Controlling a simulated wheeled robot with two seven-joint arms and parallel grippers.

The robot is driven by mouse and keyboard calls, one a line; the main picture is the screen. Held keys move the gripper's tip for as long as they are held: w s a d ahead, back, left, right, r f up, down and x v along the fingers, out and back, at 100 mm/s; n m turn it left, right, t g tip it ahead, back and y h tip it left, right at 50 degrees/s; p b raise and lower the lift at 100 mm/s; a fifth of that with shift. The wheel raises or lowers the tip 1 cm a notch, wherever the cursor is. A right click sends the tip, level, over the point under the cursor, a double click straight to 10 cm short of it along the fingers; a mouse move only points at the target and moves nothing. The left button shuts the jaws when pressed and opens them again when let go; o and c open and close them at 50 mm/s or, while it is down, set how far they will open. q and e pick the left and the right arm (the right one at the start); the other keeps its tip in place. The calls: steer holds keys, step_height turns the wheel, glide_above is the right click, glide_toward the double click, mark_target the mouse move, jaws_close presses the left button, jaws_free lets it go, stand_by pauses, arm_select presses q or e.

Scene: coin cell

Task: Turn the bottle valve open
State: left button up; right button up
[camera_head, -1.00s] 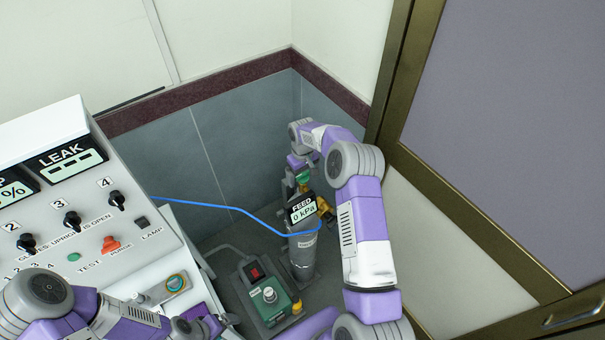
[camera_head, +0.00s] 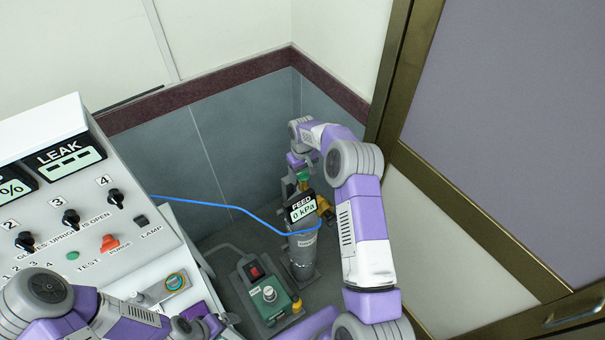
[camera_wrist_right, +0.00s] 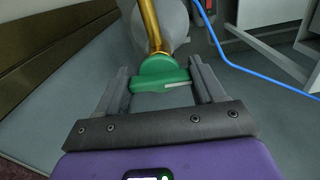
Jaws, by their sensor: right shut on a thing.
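The gas bottle (camera_head: 302,256) stands upright on the floor in the corner, with a FEED display reading 0 kPa (camera_head: 303,209) at its top. Its green valve handle (camera_head: 303,177) sits above the display. In the right wrist view the green handle (camera_wrist_right: 160,76) lies between the two grey fingers, on a brass stem (camera_wrist_right: 151,24). My right gripper (camera_wrist_right: 161,86) is shut on the handle. In the head view the right gripper (camera_head: 301,171) is at the bottle top, partly hidden by its own wrist. My left arm shows at the lower left; its fingers cannot be made out clearly.
A blue hose (camera_head: 230,208) runs from the white console (camera_head: 55,130) to the bottle. The console has black knobs and a LEAK display showing dashes. A green pump unit (camera_head: 268,300) with a red switch stands left of the bottle. A brown-framed panel is at right.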

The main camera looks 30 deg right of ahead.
steer(key=m+b, duration=0.2)
steer(key=m, duration=0.1)
steer(key=shift+f, duration=0.1)
steer(key=m+b, duration=0.2)
steer(key=m, duration=0.2)
steer(key=shift+m, duration=0.3)
steer(key=m, duration=0.4)
steer(key=shift+b, duration=0.3)
steer(key=shift+m, duration=2.8)
steer(key=o, duration=1)
steer(key=shift+o, duration=0.2)
steer(key=shift+r, duration=0.2)
